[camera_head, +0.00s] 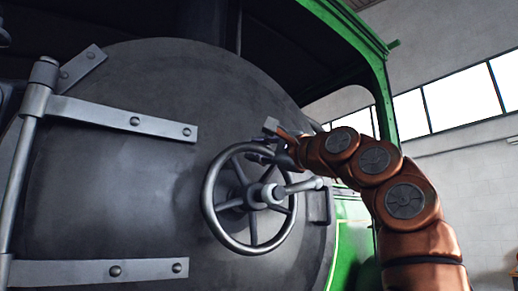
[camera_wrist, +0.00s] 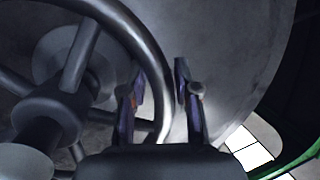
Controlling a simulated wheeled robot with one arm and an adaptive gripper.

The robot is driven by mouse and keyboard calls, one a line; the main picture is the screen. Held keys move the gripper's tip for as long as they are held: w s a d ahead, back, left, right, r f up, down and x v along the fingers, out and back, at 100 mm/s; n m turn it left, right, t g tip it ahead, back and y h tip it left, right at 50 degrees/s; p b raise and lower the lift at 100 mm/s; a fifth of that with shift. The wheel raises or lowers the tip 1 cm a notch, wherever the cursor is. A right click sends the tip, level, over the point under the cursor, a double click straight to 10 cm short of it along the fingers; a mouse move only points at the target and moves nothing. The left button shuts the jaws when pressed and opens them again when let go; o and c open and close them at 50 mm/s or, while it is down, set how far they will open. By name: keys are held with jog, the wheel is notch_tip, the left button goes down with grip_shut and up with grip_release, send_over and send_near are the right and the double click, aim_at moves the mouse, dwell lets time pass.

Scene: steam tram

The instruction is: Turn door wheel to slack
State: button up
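The grey spoked door wheel (camera_head: 209,196) is mounted on the big dark round door (camera_head: 150,80). A handle (camera_head: 301,186) reaches from its hub to the right. My gripper (camera_head: 262,150) is at the upper part of the wheel's rim, coming from the right. In the wrist view, the rim (camera_wrist: 151,60) passes between the two fingers of my gripper (camera_wrist: 160,72), one inside the rim and one outside. The fingers are apart, with a gap between the rim and the right finger. I cannot tell whether the left finger touches the rim.
Two grey hinge straps (camera_head: 120,118) cross the door at the left, joined to a vertical hinge rod (camera_head: 22,160). A small bracket (camera_head: 320,207) sits right of the wheel. A green cab frame (camera_head: 380,85) stands behind my arm, with a windowed wall beyond.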

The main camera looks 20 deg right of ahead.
jog(key=shift+r, duration=0.1)
grip_shut()
